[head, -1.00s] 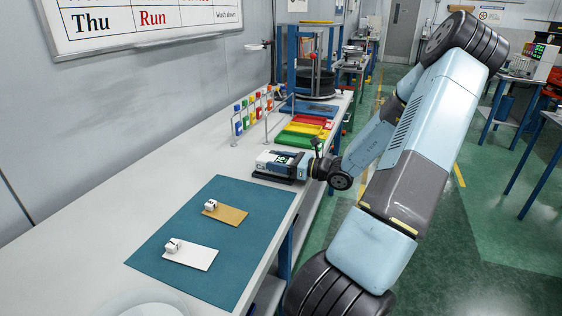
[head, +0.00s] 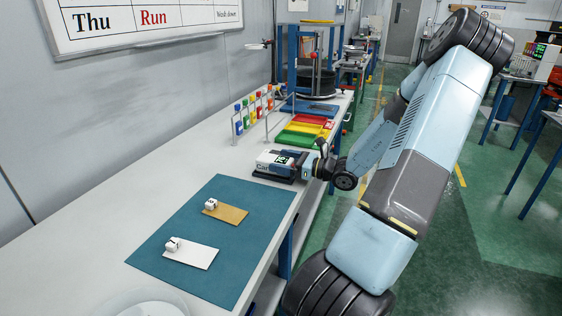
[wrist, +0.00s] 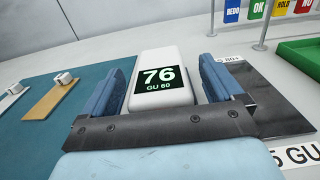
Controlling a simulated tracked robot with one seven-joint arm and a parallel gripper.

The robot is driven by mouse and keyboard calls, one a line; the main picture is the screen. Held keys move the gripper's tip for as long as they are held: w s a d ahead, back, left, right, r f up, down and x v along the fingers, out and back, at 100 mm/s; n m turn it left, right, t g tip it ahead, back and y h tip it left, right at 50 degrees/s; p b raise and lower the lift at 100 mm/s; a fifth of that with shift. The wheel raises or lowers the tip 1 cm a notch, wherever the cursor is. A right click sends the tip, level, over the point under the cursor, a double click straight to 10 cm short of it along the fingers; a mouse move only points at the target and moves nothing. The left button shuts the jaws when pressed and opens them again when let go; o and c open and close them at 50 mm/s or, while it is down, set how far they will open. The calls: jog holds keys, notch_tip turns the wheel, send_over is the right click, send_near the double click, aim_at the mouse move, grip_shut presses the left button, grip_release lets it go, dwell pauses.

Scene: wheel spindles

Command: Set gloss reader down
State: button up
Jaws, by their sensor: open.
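The gloss reader (wrist: 152,62) is a white block with a dark screen reading "76 GU 60" in the wrist view. In the head view the reader (head: 268,159) rests on a dark flat plate (head: 272,178) on the bench, beyond the teal mat. The plate (wrist: 280,108) also shows in the wrist view. My gripper (wrist: 163,70) is open, with one blue finger on each side of the reader and narrow gaps beside it. In the head view my gripper (head: 301,168) is at the reader's right end.
The teal mat (head: 180,238) holds a tan panel (head: 232,216) and a white panel (head: 198,258), each with a small white block. Green, yellow and red trays (head: 300,130) and a rack of coloured tags (head: 256,110) stand behind the reader. Bare bench lies left.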

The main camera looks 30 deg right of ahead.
jog(key=v, duration=1)
jog(key=shift+s+d, duration=0.2)
jog(key=shift+s, duration=0.1)
